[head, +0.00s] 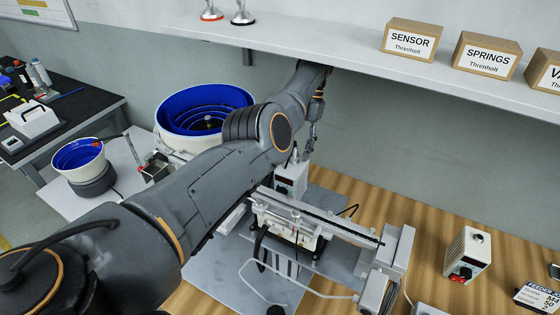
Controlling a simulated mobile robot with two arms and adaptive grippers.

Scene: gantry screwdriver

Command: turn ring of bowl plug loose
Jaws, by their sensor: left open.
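My left arm crosses the head view from the lower left up to the back wall. My left gripper (309,148) points down, open, just above and behind a white control box (290,179). A small pale upright piece (295,155) stands on top of that box, beside the fingers. It may be the bowl plug, but its ring is too small to make out. I cannot tell whether the fingers are around it or only beside it. The large blue-lined feeder bowl (203,108) stands to the left, partly hidden by my arm. My right gripper is not in view.
A gantry rail (318,222) runs across the wooden bench. A second control box (467,255) stands at the right. A smaller blue bowl (78,155) stands at the left. A shelf (345,48) with cardboard boxes (412,40) hangs above my gripper. Bare bench lies right of the gripper.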

